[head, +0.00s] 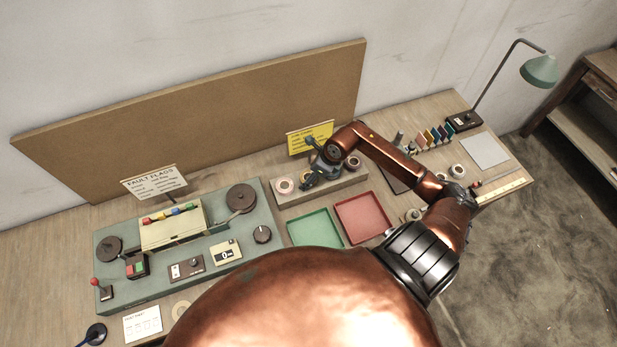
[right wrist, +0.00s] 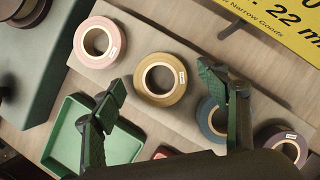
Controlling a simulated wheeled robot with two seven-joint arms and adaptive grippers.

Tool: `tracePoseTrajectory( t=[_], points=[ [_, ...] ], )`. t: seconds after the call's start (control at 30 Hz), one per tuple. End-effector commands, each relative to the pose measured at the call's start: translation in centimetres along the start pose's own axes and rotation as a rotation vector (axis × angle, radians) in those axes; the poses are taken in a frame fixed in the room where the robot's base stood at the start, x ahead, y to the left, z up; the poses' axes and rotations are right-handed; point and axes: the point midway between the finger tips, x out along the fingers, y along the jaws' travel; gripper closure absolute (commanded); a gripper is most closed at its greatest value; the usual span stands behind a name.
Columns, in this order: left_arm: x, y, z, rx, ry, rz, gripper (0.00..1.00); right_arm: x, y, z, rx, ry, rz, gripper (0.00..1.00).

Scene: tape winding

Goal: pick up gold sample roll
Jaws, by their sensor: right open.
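The gold sample roll (right wrist: 147,91) lies flat on a light grey rack, between a pink roll (right wrist: 82,52) and a blue roll (right wrist: 204,122) in the right wrist view. My right gripper (right wrist: 162,79) is open. Its two dark fingers appear on either side of the gold roll, one to the left and one to the right over the blue roll. I cannot tell how high they are above the rack. In the head view my right gripper (head: 318,178) is over the rack and largely hides the gold roll. My left gripper is not in view.
A purple roll (right wrist: 298,137) sits at the rack's right end. A yellow sign (head: 309,137) stands behind the rack (head: 320,194). A green tray (head: 315,229) and a red tray (head: 362,217) lie in front. The green winding machine (head: 205,262) is to the left.

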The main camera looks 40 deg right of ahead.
Motion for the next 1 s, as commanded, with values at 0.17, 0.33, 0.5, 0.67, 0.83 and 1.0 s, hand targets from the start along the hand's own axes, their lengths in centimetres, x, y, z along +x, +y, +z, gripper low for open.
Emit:
tracePoseTrajectory(
  t=[0.17,0.33,0.5,0.67,0.83,1.0],
  points=[
    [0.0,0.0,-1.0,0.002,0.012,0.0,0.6,0.5,0.0,0.0,-0.001,0.0,-0.001,0.32],
    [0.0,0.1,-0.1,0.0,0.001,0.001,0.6,0.4,0.0,0.0,-0.001,0.001,0.0,0.36],
    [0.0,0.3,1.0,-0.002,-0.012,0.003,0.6,0.4,0.0,0.0,-0.001,0.001,0.0,0.48],
    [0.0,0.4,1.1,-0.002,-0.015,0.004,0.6,0.4,0.0,0.0,0.0,0.001,0.0,0.59],
    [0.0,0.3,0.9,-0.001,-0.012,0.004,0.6,0.4,0.0,0.0,0.0,0.001,0.0,0.71],
    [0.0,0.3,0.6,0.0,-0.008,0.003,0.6,0.4,0.0,0.0,0.0,0.001,0.0,0.74]
  ],
)
